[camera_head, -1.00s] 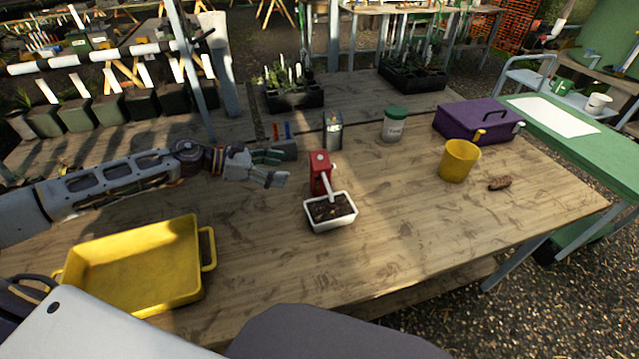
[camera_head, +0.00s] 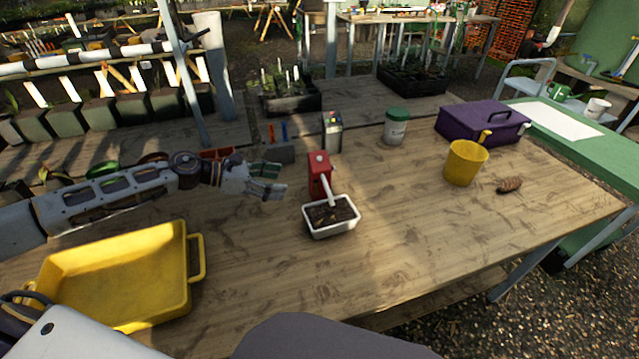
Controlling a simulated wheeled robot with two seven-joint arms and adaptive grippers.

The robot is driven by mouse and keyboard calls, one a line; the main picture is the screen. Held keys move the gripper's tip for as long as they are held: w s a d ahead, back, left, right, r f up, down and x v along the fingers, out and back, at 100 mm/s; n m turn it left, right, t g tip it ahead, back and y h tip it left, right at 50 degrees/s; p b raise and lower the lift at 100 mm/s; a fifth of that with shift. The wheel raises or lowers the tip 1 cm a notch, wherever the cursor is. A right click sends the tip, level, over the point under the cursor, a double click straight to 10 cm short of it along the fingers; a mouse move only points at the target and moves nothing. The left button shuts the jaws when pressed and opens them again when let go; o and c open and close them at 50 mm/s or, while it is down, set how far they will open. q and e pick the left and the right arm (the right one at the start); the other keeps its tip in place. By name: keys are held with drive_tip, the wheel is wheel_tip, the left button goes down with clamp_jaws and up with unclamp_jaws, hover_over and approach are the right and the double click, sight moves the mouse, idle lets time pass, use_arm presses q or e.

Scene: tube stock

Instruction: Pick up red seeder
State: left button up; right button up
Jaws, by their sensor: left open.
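The red seeder (camera_head: 319,176) stands upright on the wooden table near its middle. Its pale spout or arm slopes down over a white tray of dark soil (camera_head: 331,215) just in front of it. My left gripper (camera_head: 274,182) is open and empty, to the left of the red seeder, with its fingers pointing right toward it. A gap of bare table lies between the fingertips and the seeder. My right gripper does not show.
A yellow tray (camera_head: 118,278) lies at the front left. Behind the seeder stand a small dispenser box (camera_head: 332,132) and a green-lidded jar (camera_head: 396,127). To the right are a yellow cup (camera_head: 465,163), a purple toolbox (camera_head: 482,122) and a brown lump (camera_head: 509,185). The front middle table is clear.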

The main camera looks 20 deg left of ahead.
sight(310, 185)
use_arm(q)
drive_tip(key=shift+w, duration=0.1)
drive_tip(key=shift+x, duration=2.75)
drive_tip(key=shift+p+x, duration=0.35)
drive_tip(key=shift+x, duration=0.65)
drive_tip(key=shift+w+d+f, duration=0.15)
drive_tip(key=shift+w+d, duration=0.05)
drive_tip(key=shift+d, duration=0.15)
drive_tip(key=shift+f, duration=0.1)
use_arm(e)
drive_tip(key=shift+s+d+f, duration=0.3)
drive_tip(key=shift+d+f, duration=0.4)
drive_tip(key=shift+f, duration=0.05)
use_arm(q)
drive_tip(key=shift+d, duration=0.1)
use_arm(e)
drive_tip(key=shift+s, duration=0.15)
